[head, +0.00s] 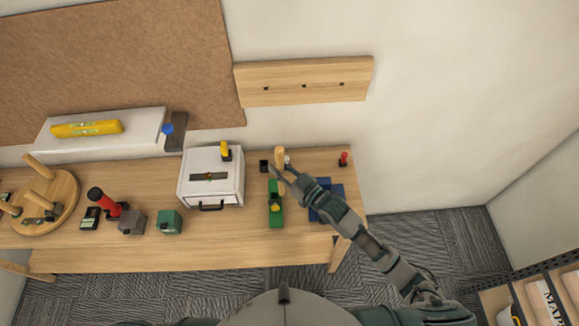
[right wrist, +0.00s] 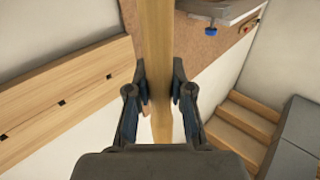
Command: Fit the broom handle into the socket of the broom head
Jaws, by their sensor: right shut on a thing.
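The wooden broom handle (head: 279,156) stands out above the right part of the bench in the head view. My right gripper (head: 283,171) is shut on it. I cannot tell whether handle and green piece touch. My left gripper is not in view.
A blue flat piece (head: 335,188) lies partly under my right arm. A white drawer box (head: 232,185) stands to the left, a small black block (head: 264,166) and a red-topped item (head: 343,158) nearby. The bench (head: 240,243) is bare along its front.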

